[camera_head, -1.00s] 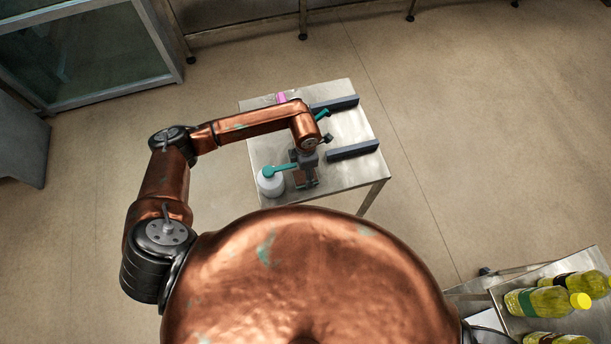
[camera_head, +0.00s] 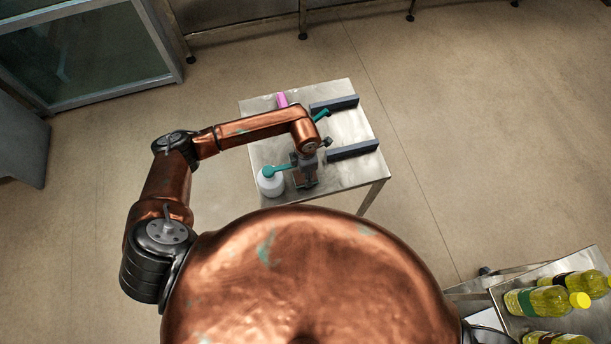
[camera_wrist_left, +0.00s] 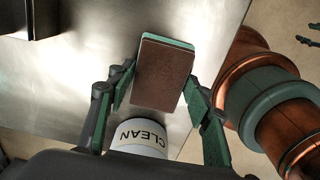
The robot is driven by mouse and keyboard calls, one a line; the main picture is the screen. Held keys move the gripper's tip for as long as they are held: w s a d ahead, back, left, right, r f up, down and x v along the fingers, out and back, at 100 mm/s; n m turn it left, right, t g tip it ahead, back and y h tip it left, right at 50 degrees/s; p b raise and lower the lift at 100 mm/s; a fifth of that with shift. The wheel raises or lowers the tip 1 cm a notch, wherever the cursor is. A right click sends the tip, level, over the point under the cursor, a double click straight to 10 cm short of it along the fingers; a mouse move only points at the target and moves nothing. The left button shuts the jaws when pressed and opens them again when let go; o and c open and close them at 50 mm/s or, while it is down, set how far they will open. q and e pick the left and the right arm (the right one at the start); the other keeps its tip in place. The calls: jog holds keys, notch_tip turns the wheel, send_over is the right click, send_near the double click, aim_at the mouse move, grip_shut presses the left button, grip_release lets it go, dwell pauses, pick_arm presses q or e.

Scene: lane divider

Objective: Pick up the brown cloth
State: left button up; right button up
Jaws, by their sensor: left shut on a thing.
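The brown cloth (camera_wrist_left: 163,72) shows in the left wrist view as a flat, brown rectangular slab with a green edge. My left gripper (camera_wrist_left: 160,82) has its green fingers on either side of it and is shut on it. In the head view my left gripper (camera_head: 306,168) is over the near part of the small metal table (camera_head: 345,175), and the arm hides part of the scene there. I cannot tell whether the cloth touches the table.
Two dark bars (camera_head: 334,104) (camera_head: 353,150) and a pink object (camera_head: 282,100) are on the table. Yellow bottles (camera_head: 545,301) stand lower right.

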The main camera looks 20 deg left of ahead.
pick_arm(q)
jog(key=shift+c, duration=0.8)
jog(key=shift+r, duration=0.15)
jog(key=shift+r, duration=0.65)
jog(key=s+d+r+b, duration=0.1)
jog(key=s+d+r, duration=0.3)
jog(key=s+r, duration=0.7)
jog(key=shift+s+r, duration=0.25)
jog(key=shift+s, duration=0.95)
jog(key=o, duration=0.5)
jog(key=c, duration=0.4)
